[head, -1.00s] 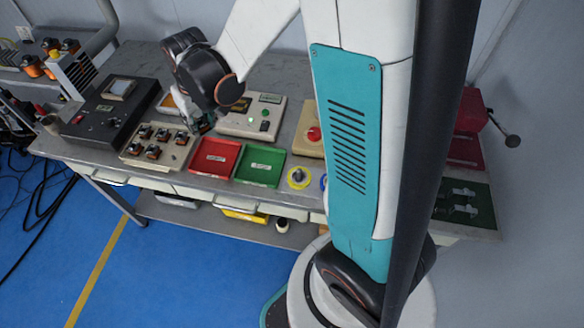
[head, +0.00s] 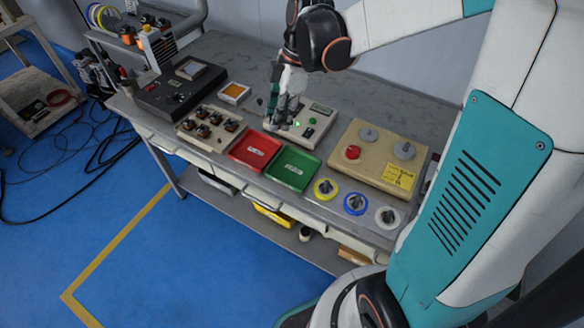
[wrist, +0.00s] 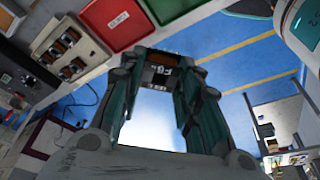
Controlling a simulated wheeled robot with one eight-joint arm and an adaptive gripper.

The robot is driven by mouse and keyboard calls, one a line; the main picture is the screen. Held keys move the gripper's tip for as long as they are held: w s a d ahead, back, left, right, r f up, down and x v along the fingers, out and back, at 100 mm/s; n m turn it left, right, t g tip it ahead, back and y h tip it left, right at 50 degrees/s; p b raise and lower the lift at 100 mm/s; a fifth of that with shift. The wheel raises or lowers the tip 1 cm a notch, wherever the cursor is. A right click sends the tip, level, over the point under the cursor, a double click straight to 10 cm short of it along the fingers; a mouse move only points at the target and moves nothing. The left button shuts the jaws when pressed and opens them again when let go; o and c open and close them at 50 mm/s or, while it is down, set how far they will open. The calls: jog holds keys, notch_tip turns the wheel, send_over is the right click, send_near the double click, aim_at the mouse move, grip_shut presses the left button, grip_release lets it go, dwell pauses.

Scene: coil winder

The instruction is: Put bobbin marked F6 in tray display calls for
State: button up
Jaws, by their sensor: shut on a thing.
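My gripper (head: 281,122) is shut on a dark and copper bobbin (wrist: 161,75); its pale label appears to read F6 in the wrist view. In the head view the bobbin is hidden behind the fingers, and my gripper hangs over the left part of a cream box. That box has a small display (head: 321,108), too small to read. The red tray (head: 253,150) and green tray (head: 292,168) lie in front of the gripper, side by side, both without bobbins. Both also show at the top of the wrist view, red (wrist: 113,22) and green (wrist: 176,10).
A cream holder (head: 190,134) with several bobbins stands left of the red tray. A dark console (head: 180,92) is farther left. A cream box with a red button (head: 352,152) and grey knobs is at right. Yellow, blue and white spools line the front edge.

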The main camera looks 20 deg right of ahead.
notch_tip(320, 180, down, 20)
jog(key=b, duration=0.7)
jog(key=shift+r, duration=0.1)
jog(key=shift+f, duration=0.2)
jog(key=o, duration=1.1)
jog(key=shift+r, duration=0.15)
jog(key=p+v, duration=0.4)
jog(key=v, duration=0.8)
jog(key=shift+a+r, duration=0.1)
